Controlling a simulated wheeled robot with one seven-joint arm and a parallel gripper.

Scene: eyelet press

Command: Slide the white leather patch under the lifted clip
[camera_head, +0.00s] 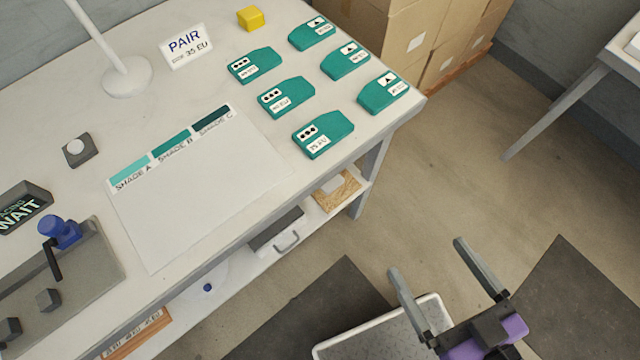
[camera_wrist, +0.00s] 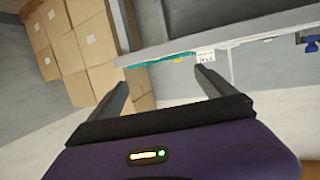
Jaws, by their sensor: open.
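My gripper (camera_head: 425,256) is open and empty, with its two grey fingers apart. It is over the floor side, in front of the white table and clear of it. It also shows open in the wrist view (camera_wrist: 162,80). I cannot make out a white leather patch or a lifted clip for certain. A grey fixture (camera_head: 88,285) with a blue knob (camera_head: 58,231) and a black lever stands at the table's left end. Several teal pieces (camera_head: 323,135) with white labels lie at the right end. A white sheet (camera_head: 195,190) with three shade swatches lies between.
A PAIR sign (camera_head: 186,45), a yellow block (camera_head: 250,18), a lamp base (camera_head: 127,76) and a WAIT display (camera_head: 22,208) stand on the table. A lower shelf holds a wooden tray (camera_head: 350,192). Cardboard boxes (camera_head: 400,30) stand behind.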

